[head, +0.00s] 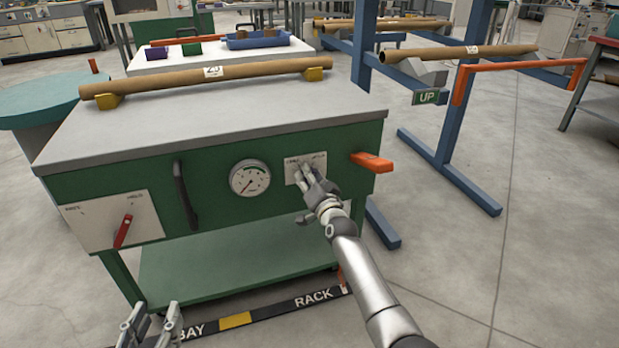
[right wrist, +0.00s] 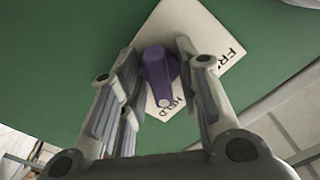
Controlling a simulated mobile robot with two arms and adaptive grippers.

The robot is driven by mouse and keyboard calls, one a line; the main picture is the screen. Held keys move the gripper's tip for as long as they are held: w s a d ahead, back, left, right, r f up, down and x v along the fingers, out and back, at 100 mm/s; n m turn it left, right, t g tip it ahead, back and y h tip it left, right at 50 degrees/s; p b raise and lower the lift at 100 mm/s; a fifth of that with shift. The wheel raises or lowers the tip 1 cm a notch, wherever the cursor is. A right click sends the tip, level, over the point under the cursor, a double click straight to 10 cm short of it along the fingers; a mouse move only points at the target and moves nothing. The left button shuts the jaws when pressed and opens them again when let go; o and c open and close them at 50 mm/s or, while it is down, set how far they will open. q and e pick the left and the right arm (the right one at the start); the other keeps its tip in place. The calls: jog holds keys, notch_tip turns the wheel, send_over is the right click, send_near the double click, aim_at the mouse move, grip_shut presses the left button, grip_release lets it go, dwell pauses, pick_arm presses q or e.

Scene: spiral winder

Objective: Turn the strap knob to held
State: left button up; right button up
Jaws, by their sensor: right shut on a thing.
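A purple knob (right wrist: 157,72) sits on a pale label plate (right wrist: 205,32) on the green cabinet front. In the right wrist view its lighter narrow end lies close to the word HELD; FREE is partly visible at the plate's other side. My right gripper (head: 311,178) is at this plate (head: 291,172), right of the dial, and hides the knob in the head view. In the right wrist view my right gripper (right wrist: 157,62) has its fingers on both sides of the knob, shut on it. My left gripper (head: 150,328) is open and empty at the lower left.
The green cabinet (head: 230,215) also bears a round dial (head: 250,178), a black handle (head: 186,195) and a red lever (head: 123,232) on another plate. An orange block (head: 371,162) sticks out right of my right gripper. A cardboard tube (head: 170,82) lies on top.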

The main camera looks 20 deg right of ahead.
dwell(0.4)
jog(key=o, duration=0.6)
jog(key=shift+o, duration=0.2)
jog(key=shift+s, duration=0.15)
jog(key=s, duration=1.1)
jog(key=shift+s+d, duration=0.25)
jog(key=shift+s, duration=0.15)
